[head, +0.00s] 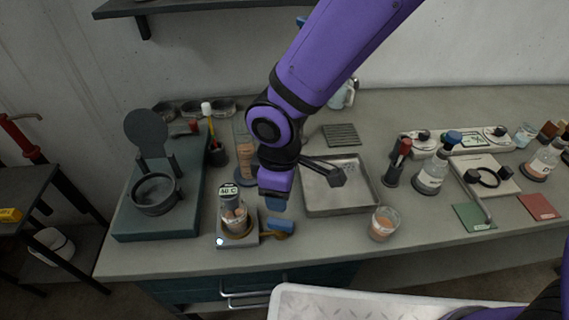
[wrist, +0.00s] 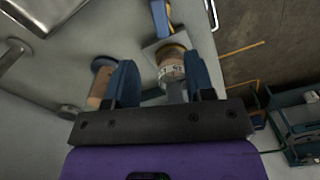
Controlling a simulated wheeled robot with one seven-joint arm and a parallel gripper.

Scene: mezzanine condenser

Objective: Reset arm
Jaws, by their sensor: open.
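My purple arm (head: 305,75) reaches down from the top over the bench. My gripper (head: 275,202) points down just right of a small heating plate (head: 223,240) with a 60 °C display. A beaker (head: 237,219) with tan contents stands on that plate. In the wrist view my gripper (wrist: 160,75) has its two blue fingers apart. The beaker (wrist: 172,63) shows beyond and between them, close to the right finger. I see nothing held. A blue block (head: 281,226) with a tan part lies near the plate, below the gripper.
A metal tray (head: 312,207) lies right of the gripper, with a dark-headed tool (head: 337,177) over it. A glass of pinkish contents (head: 383,223) stands near the front edge. A green stand with a round pan (head: 153,195) is at left. Bottles (head: 431,178) stand at right.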

